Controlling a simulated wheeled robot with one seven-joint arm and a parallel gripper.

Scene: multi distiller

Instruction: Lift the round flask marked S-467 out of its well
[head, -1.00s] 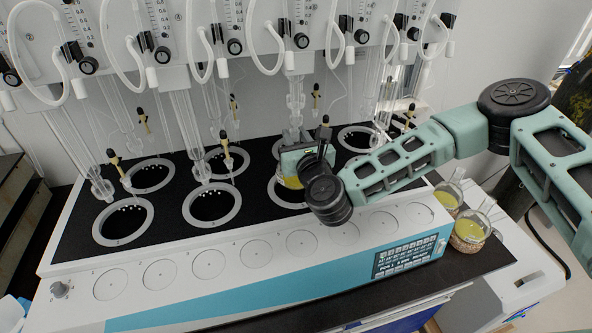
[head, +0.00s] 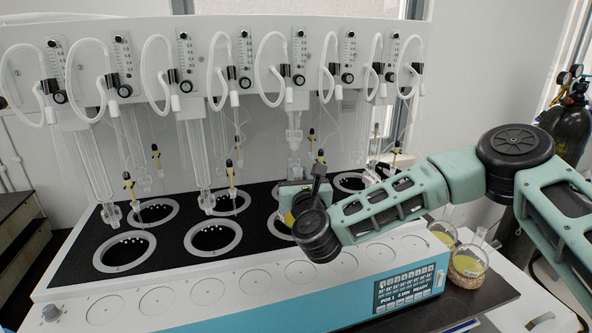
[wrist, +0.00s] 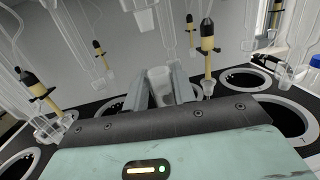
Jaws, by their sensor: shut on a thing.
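My gripper (head: 291,193) is over the third front well (head: 272,229) of the distiller, partly hidden by my wrist. The wrist view shows its two fingers (wrist: 162,86) closed on the pale glass neck of the round flask (wrist: 160,74). The marking S-467 is not readable in either view.
Glass condensers and tubes (head: 294,130) hang close behind the gripper. Open wells (head: 213,238) lie to the left in the black deck. Two flasks of yellow liquid (head: 469,262) stand at the right on the dark bench. Yellow-and-black stopcocks (wrist: 206,50) hang close by in the wrist view.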

